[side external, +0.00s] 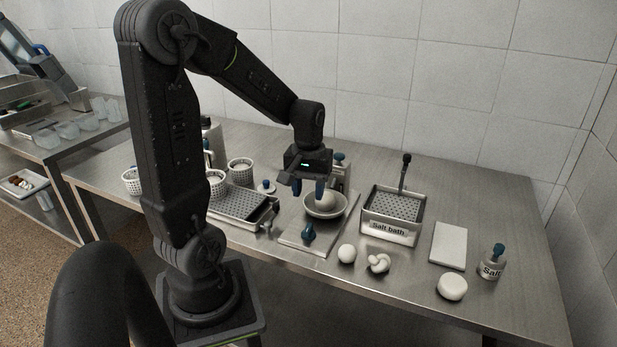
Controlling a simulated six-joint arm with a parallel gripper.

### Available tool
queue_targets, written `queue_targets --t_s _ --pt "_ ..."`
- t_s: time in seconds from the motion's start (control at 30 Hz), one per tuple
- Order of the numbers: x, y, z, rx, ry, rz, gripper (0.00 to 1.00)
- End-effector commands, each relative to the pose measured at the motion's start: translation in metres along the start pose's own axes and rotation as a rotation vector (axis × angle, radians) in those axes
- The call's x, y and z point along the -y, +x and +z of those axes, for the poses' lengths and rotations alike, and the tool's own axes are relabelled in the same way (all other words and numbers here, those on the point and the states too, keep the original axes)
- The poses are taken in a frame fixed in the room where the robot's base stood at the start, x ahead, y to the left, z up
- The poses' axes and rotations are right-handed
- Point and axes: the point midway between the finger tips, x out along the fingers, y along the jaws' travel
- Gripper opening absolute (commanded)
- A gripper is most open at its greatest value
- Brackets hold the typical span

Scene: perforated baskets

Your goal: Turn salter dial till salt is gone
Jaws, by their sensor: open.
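My gripper (308,188) is open, pointing down with blue fingertips, over the left side of a light bowl (325,212). A round white item (325,198) sits in the bowl, close to the right fingertip; I cannot tell whether they touch. A blue knob (308,232) is at the front of the metal plate (290,238) under the bowl. A grey device (344,178) with a blue top (338,157) stands behind, partly hidden by my gripper. A jar labelled "Salt" (490,268) with a blue top (499,249) stands far right. Which part is the salter dial is unclear, and no loose salt is discernible.
A perforated "Salt bath" tray (388,227) stands right of the bowl. Perforated baskets (240,170) and a drain tray (235,205) are left. The table's right end is clear.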

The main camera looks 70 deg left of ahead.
Motion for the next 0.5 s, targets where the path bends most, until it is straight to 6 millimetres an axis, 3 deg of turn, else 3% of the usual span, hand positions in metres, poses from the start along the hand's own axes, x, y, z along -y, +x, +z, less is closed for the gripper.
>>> queue_targets --t_s 0.2,0.5 --pt "0.000 -0.028 0.000 -0.001 0.000 0.000 0.43" --pt "0.000 -0.033 0.000 0.001 0.000 0.000 0.43"
